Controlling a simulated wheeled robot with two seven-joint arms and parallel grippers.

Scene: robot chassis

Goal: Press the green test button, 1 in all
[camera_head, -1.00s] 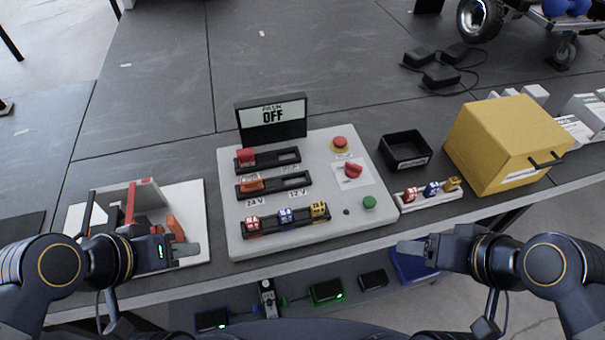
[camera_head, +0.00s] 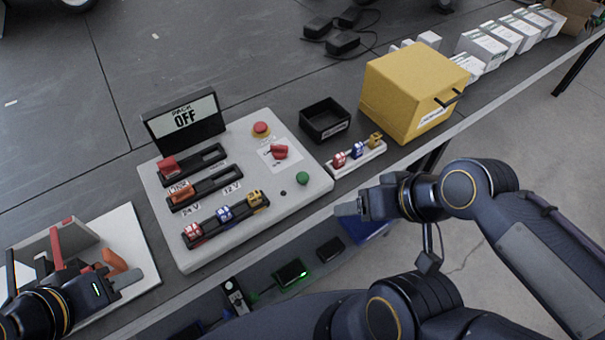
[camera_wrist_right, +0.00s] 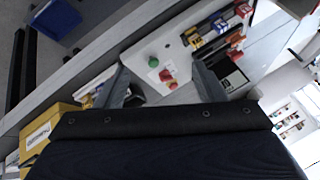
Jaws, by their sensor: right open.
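The green button (camera_head: 302,178) sits at the front right corner of the light grey test panel (camera_head: 290,205). It also shows in the right wrist view (camera_wrist_right: 153,61), between my fingers and beyond them. My right gripper (camera_head: 348,208) is open and empty, to the right of the button and apart from it, past the panel's corner; its fingers also show in the wrist view (camera_wrist_right: 165,82). My left gripper (camera_head: 124,282) is at the lower left over a white tray (camera_head: 143,245); its jaw gap does not show clearly. The panel's display (camera_head: 186,119) reads "PACK OFF".
The panel carries a red mushroom button (camera_head: 261,129), a red rotary switch (camera_head: 279,152) and slotted rails with coloured plugs. A black bin (camera_head: 325,122), a plug strip (camera_head: 356,156) and a yellow box (camera_head: 410,90) stand to the right. Powered modules sit on a lower shelf.

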